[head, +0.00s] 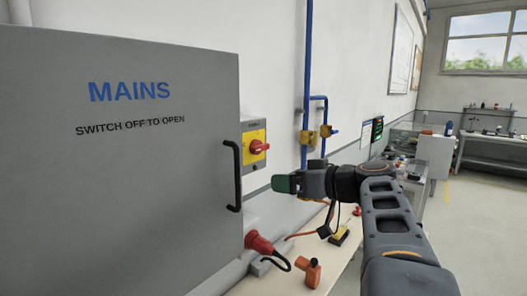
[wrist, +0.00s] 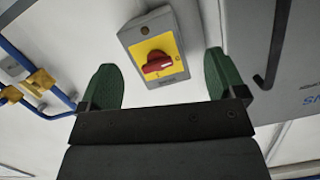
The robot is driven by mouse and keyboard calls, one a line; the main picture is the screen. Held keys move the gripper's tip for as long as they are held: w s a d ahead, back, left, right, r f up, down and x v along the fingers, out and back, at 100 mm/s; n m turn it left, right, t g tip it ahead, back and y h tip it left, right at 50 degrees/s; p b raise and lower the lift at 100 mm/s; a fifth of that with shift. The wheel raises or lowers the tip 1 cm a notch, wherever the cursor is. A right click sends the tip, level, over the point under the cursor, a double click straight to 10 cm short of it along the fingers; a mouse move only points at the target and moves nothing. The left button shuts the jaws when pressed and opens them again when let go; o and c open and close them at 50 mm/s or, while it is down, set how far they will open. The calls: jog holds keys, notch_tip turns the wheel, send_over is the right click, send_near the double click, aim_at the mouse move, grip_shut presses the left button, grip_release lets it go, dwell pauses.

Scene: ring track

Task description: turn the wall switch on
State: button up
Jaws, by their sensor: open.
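The wall switch (head: 254,146) is a grey box with a yellow plate and a red rotary knob (head: 259,147), mounted on the white wall just right of the grey cabinet. In the wrist view the switch (wrist: 140,22) shows beyond and between my fingers, with its red knob (wrist: 157,64) in sight and turned roughly crosswise on the plate. The marks on the plate are too small to read. My gripper (head: 284,184) is to the right of the switch and lower in the head view. In the wrist view my gripper (wrist: 160,80) has its green fingers wide apart, with nothing between them.
The grey MAINS cabinet (head: 120,190) has a black handle (head: 234,176) close to the switch. Blue pipes (head: 308,90) with yellow valves (head: 308,137) run up the wall to the right. A bench (head: 345,262) below holds a red plug (head: 259,243) and an orange tool (head: 313,273).

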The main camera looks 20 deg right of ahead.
aim_at(263, 147)
jog(key=d+r+n+t, duration=0.2)
jog(key=d+r+t, duration=0.1)
jog(key=r, duration=0.2)
jog(key=p+x, duration=0.4)
jog(key=x, duration=0.8)
jog(key=shift+w+a, duration=0.15)
jog(key=shift+w, duration=0.05)
jog(key=c, duration=0.9)
jog(key=shift+m, duration=0.3)
